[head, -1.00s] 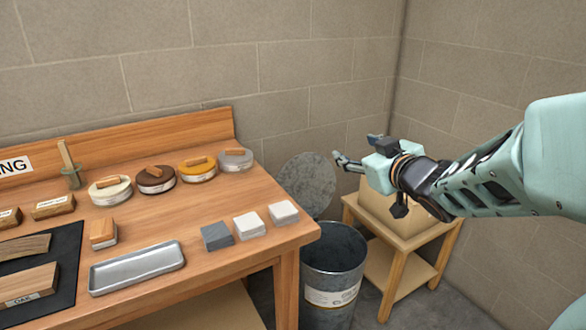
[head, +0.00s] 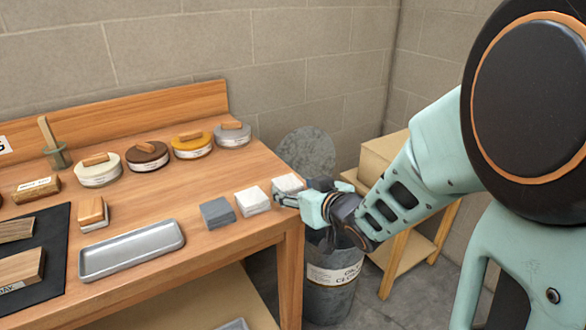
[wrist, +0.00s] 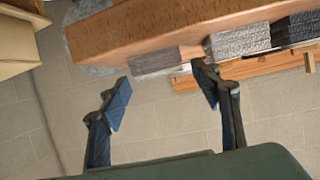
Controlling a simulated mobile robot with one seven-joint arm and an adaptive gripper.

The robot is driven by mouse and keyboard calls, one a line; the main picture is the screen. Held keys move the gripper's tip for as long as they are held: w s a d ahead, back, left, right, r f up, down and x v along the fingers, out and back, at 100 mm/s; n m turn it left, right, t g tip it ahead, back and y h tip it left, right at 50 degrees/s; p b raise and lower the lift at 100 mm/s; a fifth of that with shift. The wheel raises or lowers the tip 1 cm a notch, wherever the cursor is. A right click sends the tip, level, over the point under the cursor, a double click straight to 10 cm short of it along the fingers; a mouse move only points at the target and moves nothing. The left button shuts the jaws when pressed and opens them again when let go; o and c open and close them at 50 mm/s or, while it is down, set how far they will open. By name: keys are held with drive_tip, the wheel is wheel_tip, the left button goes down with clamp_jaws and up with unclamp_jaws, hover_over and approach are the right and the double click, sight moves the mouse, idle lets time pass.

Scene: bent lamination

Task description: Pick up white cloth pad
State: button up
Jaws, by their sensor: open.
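Two white cloth pads sit at the right end of the wooden bench (head: 215,262): a middle one (head: 252,201) and an end one (head: 288,183) near the corner. A grey pad (head: 217,212) lies left of them. My gripper (head: 284,197) is at the bench's right edge, close beside the end white pad and partly hiding it. In the wrist view my gripper (wrist: 162,90) is open and empty, its two fingers spread. The end white pad (wrist: 155,61) appears ahead, between the fingertips; the middle pad (wrist: 238,41) is beyond the right finger. I cannot tell whether a finger touches a pad.
A metal tray (head: 130,249) lies left of the pads. Several round tins stand behind, the nearest grey-lidded (head: 232,135). A metal bin (head: 332,290) stands below the bench corner, with its lid (head: 306,150) behind. A small wooden stand (head: 412,255) is at the right.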

sight(290, 184)
drive_tip(key=x, duration=0.5)
drive_tip(key=shift+w+b, duration=0.15)
drive_tip(key=shift+b, duration=0.2)
drive_tip(key=shift+r, duration=0.1)
drive_tip(key=c, duration=0.8)
drive_tip(key=shift+r, duration=0.1)
